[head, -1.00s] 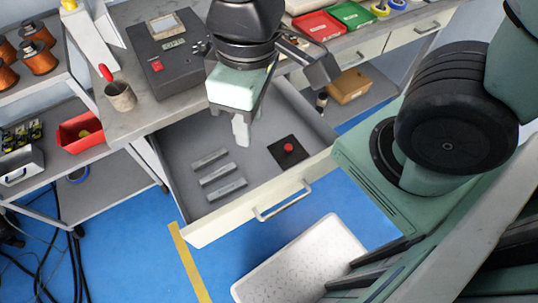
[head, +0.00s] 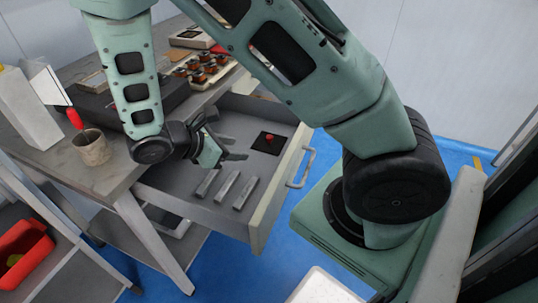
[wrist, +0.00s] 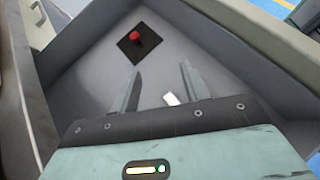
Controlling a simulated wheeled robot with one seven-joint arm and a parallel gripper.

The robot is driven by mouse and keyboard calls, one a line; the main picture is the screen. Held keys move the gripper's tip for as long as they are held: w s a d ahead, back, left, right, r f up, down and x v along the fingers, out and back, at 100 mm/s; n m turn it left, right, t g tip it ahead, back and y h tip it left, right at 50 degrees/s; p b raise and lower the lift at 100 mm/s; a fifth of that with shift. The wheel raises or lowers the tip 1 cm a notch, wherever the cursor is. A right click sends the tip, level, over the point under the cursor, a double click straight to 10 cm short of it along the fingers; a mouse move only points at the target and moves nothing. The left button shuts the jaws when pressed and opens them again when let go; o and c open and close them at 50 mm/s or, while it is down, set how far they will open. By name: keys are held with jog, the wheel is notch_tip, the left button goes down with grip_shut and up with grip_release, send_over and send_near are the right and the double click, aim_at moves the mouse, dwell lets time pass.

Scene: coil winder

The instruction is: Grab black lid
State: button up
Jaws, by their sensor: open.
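The black lid (head: 269,142) is a flat black square with a red knob, lying on the floor of the open grey drawer (head: 190,200) near its far right part. In the wrist view the black lid (wrist: 129,50) lies beyond my fingertips, a little left of centre, with its red knob on top. My gripper (head: 238,156) is over the drawer, to the left of the lid and apart from it. In the wrist view my gripper (wrist: 160,70) shows two spread fingers with nothing held between them.
Several grey bars (head: 226,188) lie side by side in the drawer. A small white piece (wrist: 171,99) shows between my fingers. The drawer's front panel (head: 270,205) and handle (head: 301,166) stand to the right. A cup (head: 91,148) is on the bench at left.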

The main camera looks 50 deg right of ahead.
jog(key=w+d+f+n+h, duration=0.1)
jog(key=d+f, duration=0.1)
jog(key=w+d+f+n+h+b, duration=0.1)
jog(key=w+d, duration=0.1)
jog(key=shift+w+d+f+t+h, duration=0.15)
jog(key=shift+f+t+h, duration=0.25)
jog(key=b, duration=0.1)
send_near(268, 137)
jog(key=x, duration=0.3)
jog(key=shift+b+x, duration=0.4)
jog(key=shift+x, duration=2.65)
grip_shut()
